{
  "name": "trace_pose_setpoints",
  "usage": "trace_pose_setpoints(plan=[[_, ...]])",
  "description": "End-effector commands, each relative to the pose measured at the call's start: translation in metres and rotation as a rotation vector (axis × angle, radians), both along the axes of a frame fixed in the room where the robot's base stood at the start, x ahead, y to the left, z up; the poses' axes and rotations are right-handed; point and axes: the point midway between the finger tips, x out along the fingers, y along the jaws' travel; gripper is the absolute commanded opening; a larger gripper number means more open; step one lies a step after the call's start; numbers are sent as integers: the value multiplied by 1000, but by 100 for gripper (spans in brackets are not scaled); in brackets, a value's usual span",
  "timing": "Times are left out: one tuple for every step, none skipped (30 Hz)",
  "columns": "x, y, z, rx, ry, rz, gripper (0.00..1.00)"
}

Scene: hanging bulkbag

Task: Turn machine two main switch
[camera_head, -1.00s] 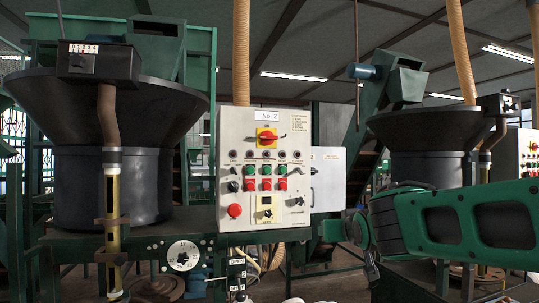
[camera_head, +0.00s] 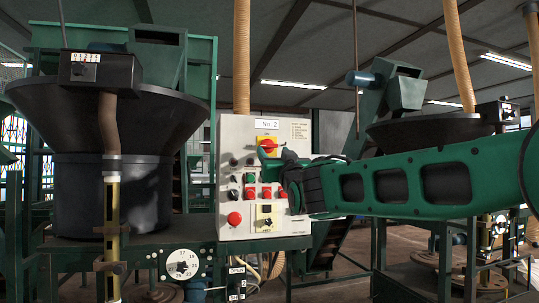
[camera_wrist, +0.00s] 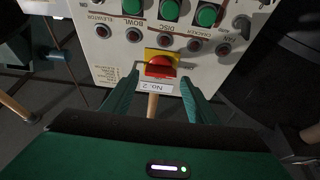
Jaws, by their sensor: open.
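The No. 2 control panel (camera_head: 230,150) is a pale box with the red rotary main switch (camera_head: 267,146) on a yellow plate near its top. In the wrist view the panel appears upside down, with the red switch (camera_wrist: 160,66) near the middle. My gripper (camera_head: 268,157) is in front of the panel, its fingertips close below the switch in the head view. In the wrist view my gripper (camera_wrist: 161,75) is open, with one green finger on each side of the switch. Contact with the switch cannot be told. The arm hides part of the panel's right side.
Below the switch are green buttons (camera_head: 251,178), red buttons and a red round button (camera_head: 234,219). A big dark hopper (camera_head: 110,120) stands left, another (camera_head: 430,135) right behind my arm.

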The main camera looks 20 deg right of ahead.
Motion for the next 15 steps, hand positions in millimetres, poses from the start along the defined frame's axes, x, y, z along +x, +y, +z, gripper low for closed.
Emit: trace_pose_setpoints(plan=[[8,0,3,1,1,-1,53],[13,0,4,1,1,-1,53],[17,0,6,1,1,0,53],[20,0,8,1,0,0,53],[23,0,9,1,0,0,53],[27,0,10,1,1,0,53],[29,0,11,1,1,0,53],[31,0,12,1,0,0,53],[32,0,13,0,1,0,53],[33,0,14,0,1,0,53],[34,0,14,0,1,0,53],[35,0,14,0,1,0,53],[35,0,14,0,1,0,53],[36,0,15,0,1,0,53],[36,0,15,0,1,0,53]])
